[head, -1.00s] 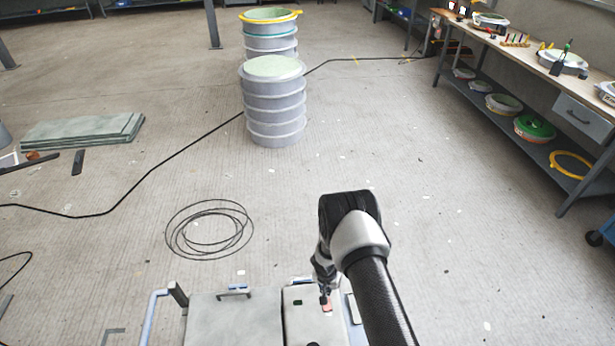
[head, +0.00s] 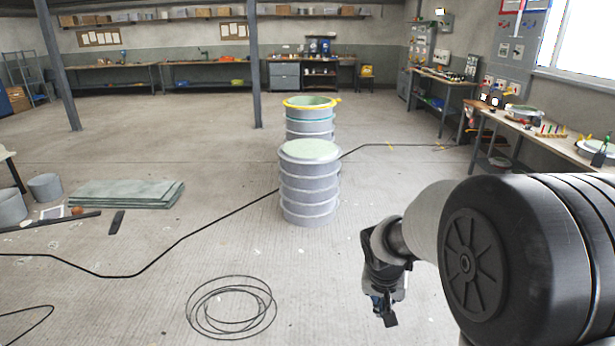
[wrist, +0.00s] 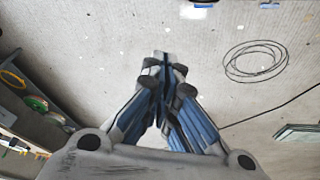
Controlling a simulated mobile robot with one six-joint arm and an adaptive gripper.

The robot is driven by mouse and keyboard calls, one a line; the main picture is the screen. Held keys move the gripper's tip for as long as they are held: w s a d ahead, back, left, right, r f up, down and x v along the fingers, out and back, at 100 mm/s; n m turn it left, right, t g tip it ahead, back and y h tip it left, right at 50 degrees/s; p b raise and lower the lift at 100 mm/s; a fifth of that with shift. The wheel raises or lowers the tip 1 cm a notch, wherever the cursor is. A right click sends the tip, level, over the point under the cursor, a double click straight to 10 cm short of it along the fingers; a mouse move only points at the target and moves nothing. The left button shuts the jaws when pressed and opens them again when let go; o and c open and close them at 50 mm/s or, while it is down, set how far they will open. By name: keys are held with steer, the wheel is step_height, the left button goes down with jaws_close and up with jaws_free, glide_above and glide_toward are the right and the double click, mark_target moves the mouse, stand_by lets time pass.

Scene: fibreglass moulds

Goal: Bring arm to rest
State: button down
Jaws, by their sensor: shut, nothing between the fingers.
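My arm (head: 420,235) reaches in from the right side of the head view, its large black joint close to the camera. My gripper (head: 390,318) hangs at the end of it above the bare floor, pointing downward. In the wrist view my gripper (wrist: 166,62) has its blue-sided fingers together at the tips, with nothing between them. It touches nothing that I can see.
Stacked grey ring moulds (head: 309,185) stand mid-floor. A coil of black wire (head: 231,307) lies left of my gripper, and a black cable (head: 190,238) crosses the floor. Flat green-grey sheets (head: 125,194) lie at left. A workbench (head: 540,134) runs along the right wall.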

steer(key=s+r+n, duration=0.1)
steer(key=s+r, duration=1)
steer(key=s, duration=0.1)
steer(key=s+a+r+n+t+y, duration=0.1)
steer(key=s+a+r+n, duration=0.1)
steer(key=s, duration=1.3)
steer(key=shift+s+a+r+n+y, duration=0.2)
steer(key=shift+a+r+n+y, duration=0.1)
steer(key=shift+a+r+y, duration=0.15)
